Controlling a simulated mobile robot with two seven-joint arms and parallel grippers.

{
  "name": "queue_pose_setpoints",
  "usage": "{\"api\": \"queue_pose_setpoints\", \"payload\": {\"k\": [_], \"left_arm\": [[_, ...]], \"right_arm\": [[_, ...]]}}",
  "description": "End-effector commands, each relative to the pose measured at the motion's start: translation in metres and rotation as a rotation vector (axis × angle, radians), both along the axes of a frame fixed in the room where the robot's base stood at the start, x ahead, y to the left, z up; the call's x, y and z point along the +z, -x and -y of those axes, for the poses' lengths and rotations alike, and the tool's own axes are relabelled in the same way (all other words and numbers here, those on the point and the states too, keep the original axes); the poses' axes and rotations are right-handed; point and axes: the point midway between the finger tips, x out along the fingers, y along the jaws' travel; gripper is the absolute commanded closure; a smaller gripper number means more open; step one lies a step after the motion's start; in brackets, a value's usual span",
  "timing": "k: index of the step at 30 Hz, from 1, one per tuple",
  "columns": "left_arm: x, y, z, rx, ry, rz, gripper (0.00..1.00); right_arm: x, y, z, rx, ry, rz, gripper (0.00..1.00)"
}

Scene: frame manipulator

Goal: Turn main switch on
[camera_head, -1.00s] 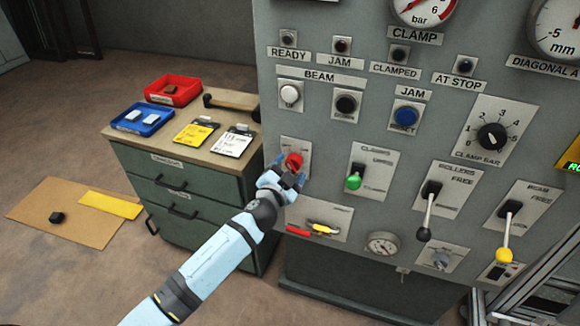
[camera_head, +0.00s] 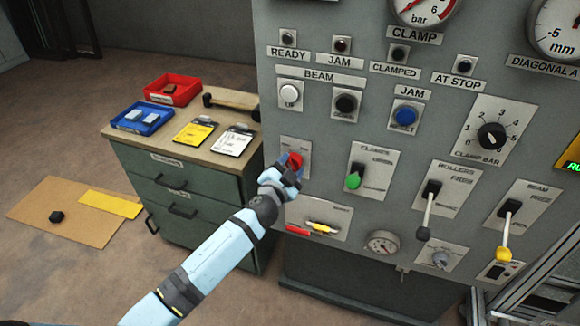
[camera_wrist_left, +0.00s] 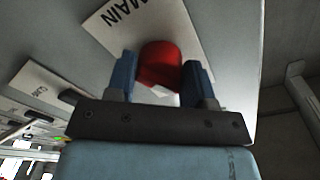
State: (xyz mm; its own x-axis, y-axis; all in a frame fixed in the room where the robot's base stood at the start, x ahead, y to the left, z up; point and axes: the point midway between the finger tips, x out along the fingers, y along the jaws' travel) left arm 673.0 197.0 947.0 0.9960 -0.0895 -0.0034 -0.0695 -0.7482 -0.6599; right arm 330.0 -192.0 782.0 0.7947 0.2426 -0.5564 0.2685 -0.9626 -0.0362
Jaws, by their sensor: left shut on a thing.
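The main switch is a red knob (camera_head: 294,160) on a pale plate at the left edge of the grey control panel. In the left wrist view the red knob (camera_wrist_left: 160,64) sits between the two blue fingers, beside a plate lettered MAIN (camera_wrist_left: 135,25). My left gripper (camera_head: 285,170) is shut on the knob, with a finger on each side of it; it also shows in the left wrist view (camera_wrist_left: 160,76). The knob's marks are mostly hidden. My right gripper is in neither view.
A green-tipped lever (camera_head: 353,181) is right of the main switch. A cabinet (camera_head: 185,190) with a red tray (camera_head: 172,90) and a blue tray (camera_head: 142,118) stands left of the panel.

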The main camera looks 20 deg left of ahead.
Motion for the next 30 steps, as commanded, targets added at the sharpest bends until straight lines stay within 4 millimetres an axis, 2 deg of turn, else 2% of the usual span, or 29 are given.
{"api": "queue_pose_setpoints", "payload": {"k": [8,30], "left_arm": [[0.004,0.0,-0.001,0.0,-0.179,0.007,0.75],[0.007,-0.001,-0.002,0.001,-0.832,0.03,0.75]], "right_arm": [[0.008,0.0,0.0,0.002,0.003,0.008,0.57],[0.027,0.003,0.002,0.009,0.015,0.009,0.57]]}}
